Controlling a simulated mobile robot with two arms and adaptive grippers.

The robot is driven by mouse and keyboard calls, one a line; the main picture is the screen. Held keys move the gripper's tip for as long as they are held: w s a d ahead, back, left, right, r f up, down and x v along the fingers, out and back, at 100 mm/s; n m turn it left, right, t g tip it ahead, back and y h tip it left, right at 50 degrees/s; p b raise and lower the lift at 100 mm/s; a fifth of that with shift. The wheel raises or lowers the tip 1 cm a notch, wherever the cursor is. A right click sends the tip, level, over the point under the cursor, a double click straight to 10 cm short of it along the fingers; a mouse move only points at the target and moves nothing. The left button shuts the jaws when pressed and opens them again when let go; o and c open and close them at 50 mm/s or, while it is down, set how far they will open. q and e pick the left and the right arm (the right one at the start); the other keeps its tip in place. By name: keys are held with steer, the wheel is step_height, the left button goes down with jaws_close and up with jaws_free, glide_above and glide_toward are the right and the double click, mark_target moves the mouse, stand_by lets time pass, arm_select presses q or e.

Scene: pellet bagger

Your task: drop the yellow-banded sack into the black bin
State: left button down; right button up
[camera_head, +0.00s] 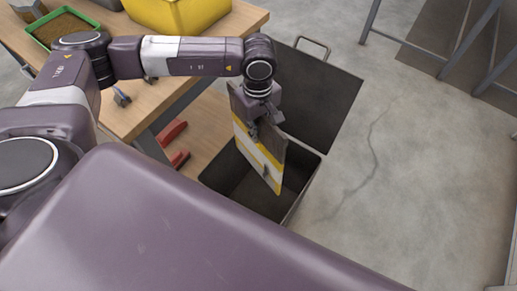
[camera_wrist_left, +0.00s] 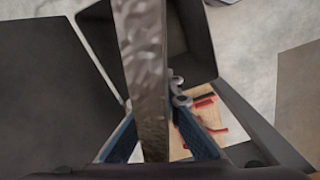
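My left gripper (camera_head: 262,122) is shut on the yellow-banded sack (camera_head: 272,174), a flat grey-brown and white sack with a yellow band. It hangs nearly upright, seen at an angle, in front of the black bin's opening; I cannot tell how far its lower end is above or inside the rim. The black bin (camera_head: 221,181) stands open on the floor. In the left wrist view the sack (camera_wrist_left: 143,70) shows edge-on between the blue-padded fingers, with the bin (camera_wrist_left: 196,42) below and partly hidden by it. My right gripper is not in view.
The bin's dark lid (camera_head: 322,92) is open behind it. A wooden bench (camera_head: 122,118) to the left holds a green tray of pellets (camera_head: 62,27) and a yellow container (camera_head: 180,14). Red items (camera_head: 172,133) lie beside the bin. Floor to the right is clear.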

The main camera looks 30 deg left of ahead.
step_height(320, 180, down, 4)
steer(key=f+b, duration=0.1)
steer(key=b, duration=0.3)
arm_select(q)
steer(key=w+f+n+b, duration=0.3)
steer(key=f, duration=0.7)
steer(key=shift+w+a+f+n, duration=0.25)
steer(key=shift+a+f+n, duration=0.1)
steer(key=shift+a+n, duration=0.05)
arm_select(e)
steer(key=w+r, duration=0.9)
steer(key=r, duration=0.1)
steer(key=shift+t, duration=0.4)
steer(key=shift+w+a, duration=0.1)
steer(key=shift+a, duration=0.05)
arm_select(q)
steer(key=c, duration=2.1)
jaws_free()
steer(key=shift+r, duration=0.1)
step_height(320, 180, up, 12)
steer(key=shift+f, duration=0.1)
